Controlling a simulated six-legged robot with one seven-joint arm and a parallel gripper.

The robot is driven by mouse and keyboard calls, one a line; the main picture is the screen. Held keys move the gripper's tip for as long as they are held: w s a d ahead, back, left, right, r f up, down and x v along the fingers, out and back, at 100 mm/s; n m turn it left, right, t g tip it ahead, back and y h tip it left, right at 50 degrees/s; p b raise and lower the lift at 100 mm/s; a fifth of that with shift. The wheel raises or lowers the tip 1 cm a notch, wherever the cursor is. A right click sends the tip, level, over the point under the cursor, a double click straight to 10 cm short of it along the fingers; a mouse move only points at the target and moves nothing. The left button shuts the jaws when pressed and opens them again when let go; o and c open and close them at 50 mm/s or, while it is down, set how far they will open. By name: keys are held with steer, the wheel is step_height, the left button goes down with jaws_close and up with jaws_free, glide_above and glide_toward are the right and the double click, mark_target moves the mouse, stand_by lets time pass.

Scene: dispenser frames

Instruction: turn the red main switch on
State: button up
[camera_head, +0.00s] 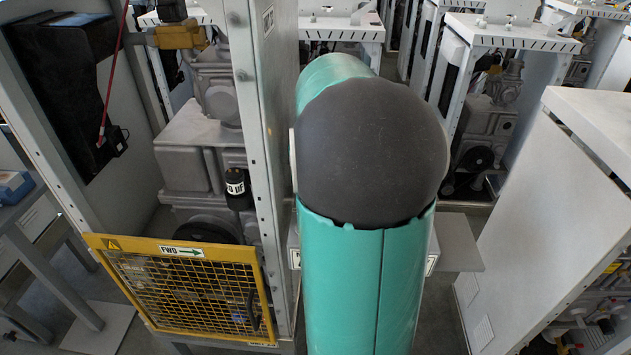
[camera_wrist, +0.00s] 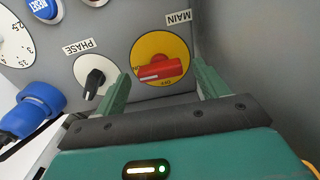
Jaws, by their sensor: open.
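My gripper (camera_wrist: 160,82) is open, with one green finger on each side of the switch in the picture. Whether the fingers touch the knob I cannot tell. In the head view my green and grey arm fills the middle, and the switch and my gripper are hidden there.
Left of the switch are a black PHASE knob (camera_wrist: 95,80), a blue RESET button (camera_wrist: 44,8) and a blue plug (camera_wrist: 32,112). A grey wall (camera_wrist: 250,45) stands close at right. In the head view, a yellow mesh guard (camera_head: 188,290) and white cabinets (camera_head: 560,190) flank my arm.

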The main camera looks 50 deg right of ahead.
step_height(320, 180, up, 13)
stand_by(0.3)
stand_by(0.6)
